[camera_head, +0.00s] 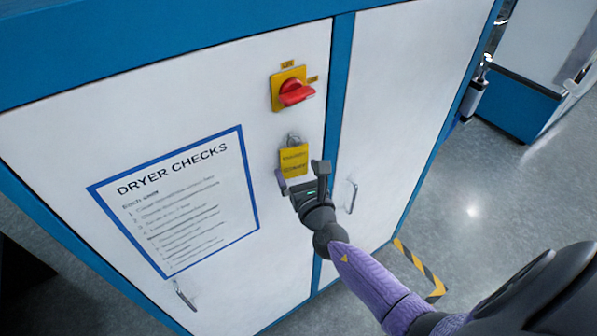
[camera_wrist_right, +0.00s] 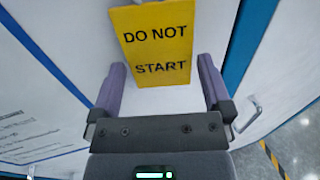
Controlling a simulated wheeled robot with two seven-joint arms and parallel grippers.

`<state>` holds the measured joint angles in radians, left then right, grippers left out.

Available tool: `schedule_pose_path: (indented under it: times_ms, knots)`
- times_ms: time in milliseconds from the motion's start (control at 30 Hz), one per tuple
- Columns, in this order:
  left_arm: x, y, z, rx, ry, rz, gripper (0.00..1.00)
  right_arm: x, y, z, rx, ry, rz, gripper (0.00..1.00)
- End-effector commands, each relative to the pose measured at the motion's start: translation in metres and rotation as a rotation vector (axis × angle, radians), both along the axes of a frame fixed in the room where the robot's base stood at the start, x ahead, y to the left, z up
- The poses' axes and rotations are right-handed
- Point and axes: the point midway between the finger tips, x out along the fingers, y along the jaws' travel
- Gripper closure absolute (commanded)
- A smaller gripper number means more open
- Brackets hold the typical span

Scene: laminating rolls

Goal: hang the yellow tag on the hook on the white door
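The yellow tag (camera_head: 294,159) hangs upright against the white door (camera_head: 235,95), with a grey loop (camera_head: 293,140) at its top, below the red switch. In the right wrist view the tag (camera_wrist_right: 157,50) reads "DO NOT START". The hook itself cannot be made out behind the loop. My right gripper (camera_head: 301,177) is just below and in front of the tag. Its two fingers (camera_wrist_right: 165,85) are spread wide, one on each side of the tag's lower part, with clear gaps and nothing between them in grip. My left gripper is not in view.
A red rotary switch (camera_head: 294,93) on a yellow plate sticks out above the tag. A "DRYER CHECKS" sheet (camera_head: 180,200) is on the door at left. Door handles (camera_head: 351,197) stick out at right and lower left (camera_head: 185,294). Striped floor tape (camera_head: 420,270) lies at right.

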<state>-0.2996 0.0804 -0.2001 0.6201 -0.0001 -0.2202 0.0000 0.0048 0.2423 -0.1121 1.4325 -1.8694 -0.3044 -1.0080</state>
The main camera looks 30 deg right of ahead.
Motion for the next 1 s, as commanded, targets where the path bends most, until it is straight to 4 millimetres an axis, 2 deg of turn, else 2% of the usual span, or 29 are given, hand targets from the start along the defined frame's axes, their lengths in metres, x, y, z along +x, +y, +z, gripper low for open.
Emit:
schedule_pose_path:
  times_ms: [267, 367, 600, 733, 867, 933, 967, 1000]
  knots:
    - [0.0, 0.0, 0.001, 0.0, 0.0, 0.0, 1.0, -0.005, 0.001, -0.001, -0.001, 0.002, 0.0, 0.0]
    - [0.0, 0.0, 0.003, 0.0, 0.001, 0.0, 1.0, -0.021, 0.004, 0.0, -0.001, 0.002, 0.0, 0.0]
    - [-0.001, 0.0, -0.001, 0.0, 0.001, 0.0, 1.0, -0.079, 0.015, -0.002, 0.0, 0.003, 0.001, 0.0]
    - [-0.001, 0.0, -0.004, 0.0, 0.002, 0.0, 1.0, -0.095, 0.018, -0.002, -0.001, 0.001, 0.001, 0.0]
    - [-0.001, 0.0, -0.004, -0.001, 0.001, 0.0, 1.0, -0.098, 0.018, -0.001, 0.001, 0.001, -0.001, 0.0]
    - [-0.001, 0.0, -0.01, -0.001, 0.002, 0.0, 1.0, -0.099, 0.017, -0.014, 0.039, 0.019, -0.007, 0.0]
    - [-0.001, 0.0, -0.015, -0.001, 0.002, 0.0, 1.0, -0.1, 0.016, -0.029, 0.08, 0.041, -0.014, 0.0]
    - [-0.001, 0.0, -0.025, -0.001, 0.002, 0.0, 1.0, -0.103, 0.014, -0.056, 0.165, 0.082, -0.032, 0.0]
